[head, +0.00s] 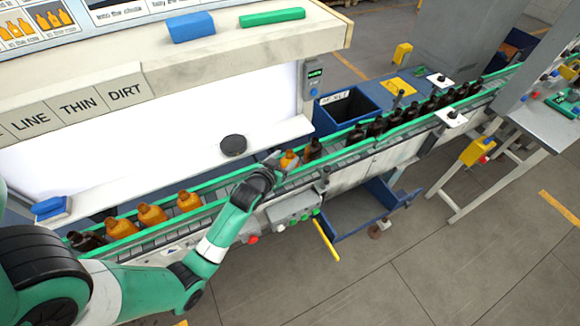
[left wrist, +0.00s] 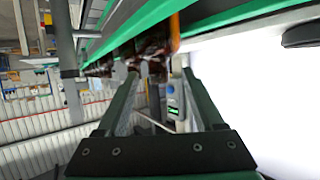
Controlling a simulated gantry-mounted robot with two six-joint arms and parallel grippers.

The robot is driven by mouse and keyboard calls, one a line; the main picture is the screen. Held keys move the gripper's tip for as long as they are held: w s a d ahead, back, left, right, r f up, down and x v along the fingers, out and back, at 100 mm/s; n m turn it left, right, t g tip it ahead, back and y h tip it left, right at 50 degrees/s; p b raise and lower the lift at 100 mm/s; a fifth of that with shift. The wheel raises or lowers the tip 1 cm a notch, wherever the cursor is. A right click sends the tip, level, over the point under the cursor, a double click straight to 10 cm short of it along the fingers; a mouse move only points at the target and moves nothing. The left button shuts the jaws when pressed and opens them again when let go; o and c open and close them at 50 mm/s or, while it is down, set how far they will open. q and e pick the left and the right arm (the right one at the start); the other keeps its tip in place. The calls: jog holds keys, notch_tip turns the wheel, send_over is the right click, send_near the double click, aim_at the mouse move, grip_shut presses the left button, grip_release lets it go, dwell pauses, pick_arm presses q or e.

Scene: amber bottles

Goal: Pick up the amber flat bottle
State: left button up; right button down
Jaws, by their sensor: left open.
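An orange amber bottle (head: 290,160) stands on the conveyor near the middle of the head view, partly hidden by my left gripper (head: 276,160). The gripper is just left of it, and I cannot tell whether they touch. In the left wrist view my left gripper (left wrist: 160,76) has its two fingers spread apart. An orange strip (left wrist: 174,32) and dark brown shapes show beyond the fingertips. More amber bottles (head: 152,214) stand on the belt at the left. I cannot tell which bottle is the flat one. My right gripper is not in view.
Green rails line the conveyor (head: 230,184). A dark bottle (head: 312,149) stands right of the nearest amber one, and several dark bottles (head: 430,104) line the belt farther right. A black disc (head: 233,145) lies on the white ledge behind. A control box (head: 292,208) is in front.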

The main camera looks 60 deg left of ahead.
pick_arm(q)
jog(key=shift+r+b+x, duration=0.15)
jog(key=shift+x, duration=1.35)
jog(key=shift+r+b+x, duration=0.15)
jog(key=shift+x, duration=1.4)
jog(key=shift+w, duration=0.15)
grip_shut()
